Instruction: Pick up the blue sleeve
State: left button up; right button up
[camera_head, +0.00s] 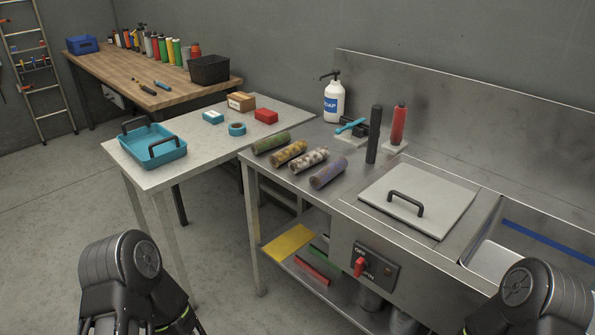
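The blue sleeve (328,174) is a worn, blue-purple cylinder with brownish patches. It lies on its side on the steel counter (290,206), at the right end of a row of similar sleeves. The others in the row are a green sleeve (271,143), a yellow-brown sleeve (288,152) and a mottled white-brown sleeve (309,160). Dark parts of my two arms show at the bottom left and bottom right, well apart from the sleeves. Neither gripper's fingertips can be seen.
Behind the sleeves stand a black cylinder (374,135), a red cylinder (398,125) and a soap bottle (334,101). A handled lid (440,195) lies to the right, beside a sink. A side table (200,150) holds a teal tray (180,153) and small boxes.

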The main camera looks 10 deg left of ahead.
aim_at(327, 173)
jog(key=i+j, duration=0.35)
jog(key=i, duration=0.15)
jog(key=i+j, duration=0.35)
jog(key=i+z, duration=0.1)
jog(key=z, duration=0.9)
